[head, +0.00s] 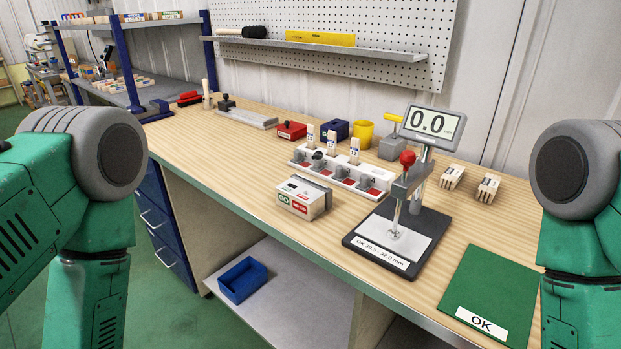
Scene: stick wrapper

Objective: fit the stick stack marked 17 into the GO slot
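A small light gauge block (302,202) stands near the front edge of the workbench. A green GO label (284,199) and a red label (301,207) are on its front; its slot is too small to make out. Two more wooden stick stacks lie at the right, one (452,177) beside the other (487,188). Neither gripper shows; only my green arms are in view.
A dial stand (405,243) with display reading 0.0 stands right of the gauge block. A green OK mat (490,293) lies at the front right. The front left bench is clear.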

